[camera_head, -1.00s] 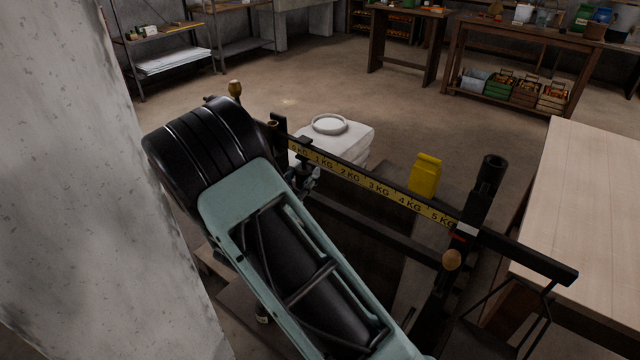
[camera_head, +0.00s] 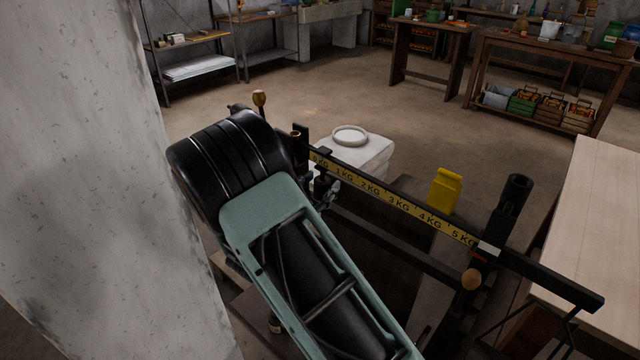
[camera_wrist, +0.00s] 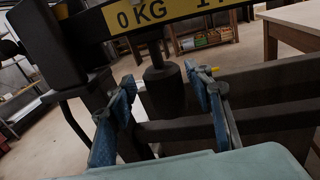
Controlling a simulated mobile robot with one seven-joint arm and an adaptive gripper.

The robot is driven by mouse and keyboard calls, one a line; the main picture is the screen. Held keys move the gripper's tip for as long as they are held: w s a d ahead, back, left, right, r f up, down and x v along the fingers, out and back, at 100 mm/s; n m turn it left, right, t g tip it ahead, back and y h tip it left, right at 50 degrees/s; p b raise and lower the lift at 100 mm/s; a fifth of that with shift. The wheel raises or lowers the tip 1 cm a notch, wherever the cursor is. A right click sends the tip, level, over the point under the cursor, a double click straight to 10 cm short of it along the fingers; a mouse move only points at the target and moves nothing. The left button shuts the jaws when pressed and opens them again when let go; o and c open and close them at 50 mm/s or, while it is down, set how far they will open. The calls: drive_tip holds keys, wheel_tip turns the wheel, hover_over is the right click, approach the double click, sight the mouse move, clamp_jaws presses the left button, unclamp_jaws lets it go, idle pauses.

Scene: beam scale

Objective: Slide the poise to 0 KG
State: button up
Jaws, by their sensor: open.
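The scale beam (camera_head: 395,203) carries a yellow strip marked from 0 KG at its left to 5 KG at its right. In the wrist view the yellow strip (camera_wrist: 180,12) crosses the top, with the 0 KG label at its left part. The poise, a dark hanging weight (camera_wrist: 164,92), hangs below the strip, a little right of the 0 KG label. My gripper (camera_wrist: 160,95) is open, its blue-padded fingers on either side of the poise with gaps visible; contact is not seen.
A concrete pillar (camera_head: 90,180) stands close at the left. A wooden table (camera_head: 590,210) is at the right. The scale's dark upright (camera_head: 505,215) stands near the 5 KG end.

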drive_tip(key=v, duration=1.1)
drive_tip(key=shift+s, duration=0.15)
drive_tip(key=shift+a, duration=0.15)
